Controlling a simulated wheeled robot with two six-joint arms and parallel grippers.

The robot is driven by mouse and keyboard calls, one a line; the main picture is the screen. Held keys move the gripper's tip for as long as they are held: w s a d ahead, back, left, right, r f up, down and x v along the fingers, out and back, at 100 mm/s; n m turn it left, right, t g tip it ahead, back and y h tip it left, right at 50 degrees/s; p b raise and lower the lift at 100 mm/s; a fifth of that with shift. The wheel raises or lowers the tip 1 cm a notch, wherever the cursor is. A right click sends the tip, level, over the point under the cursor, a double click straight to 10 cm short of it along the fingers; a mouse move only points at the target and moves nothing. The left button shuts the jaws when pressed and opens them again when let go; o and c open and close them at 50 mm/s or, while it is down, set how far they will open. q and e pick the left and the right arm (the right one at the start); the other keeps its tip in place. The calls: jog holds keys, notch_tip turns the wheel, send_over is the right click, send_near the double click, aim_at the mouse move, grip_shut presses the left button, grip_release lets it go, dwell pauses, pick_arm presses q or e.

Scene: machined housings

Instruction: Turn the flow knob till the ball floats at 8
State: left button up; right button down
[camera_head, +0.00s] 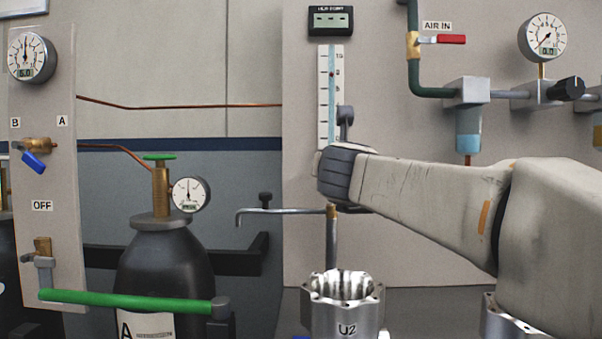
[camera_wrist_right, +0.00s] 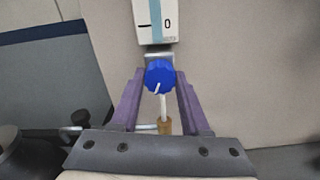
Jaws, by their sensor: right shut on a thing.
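The flow meter (camera_head: 323,95) is a white scale with a pale blue tube on the panel in the head view. A small dark red ball (camera_head: 331,74) floats high in the tube, close to the second label from the top, which looks like 8. The blue flow knob (camera_wrist_right: 159,75) sits just below the 0 end of the scale in the right wrist view, its white pointer line aimed down. My right gripper (camera_wrist_right: 160,84) is shut on the knob, one purple finger on each side. My right wrist hides the knob in the head view. My left gripper is not in view.
A small display (camera_head: 331,20) is above the meter. A bent metal pipe (camera_head: 290,211) and a machined housing marked U2 (camera_head: 345,312) stand below my right wrist. A red-handled AIR IN valve (camera_head: 440,40) and a gauge (camera_head: 542,37) are at the right. A black gas cylinder (camera_head: 170,262) stands left.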

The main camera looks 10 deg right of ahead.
jog(key=shift+f+m+b, duration=0.25)
jog(key=shift+m+b, duration=0.15)
jog(key=shift+m, duration=0.5)
jog(key=shift+c, duration=1.9)
grip_release()
jog(key=shift+r, duration=0.15)
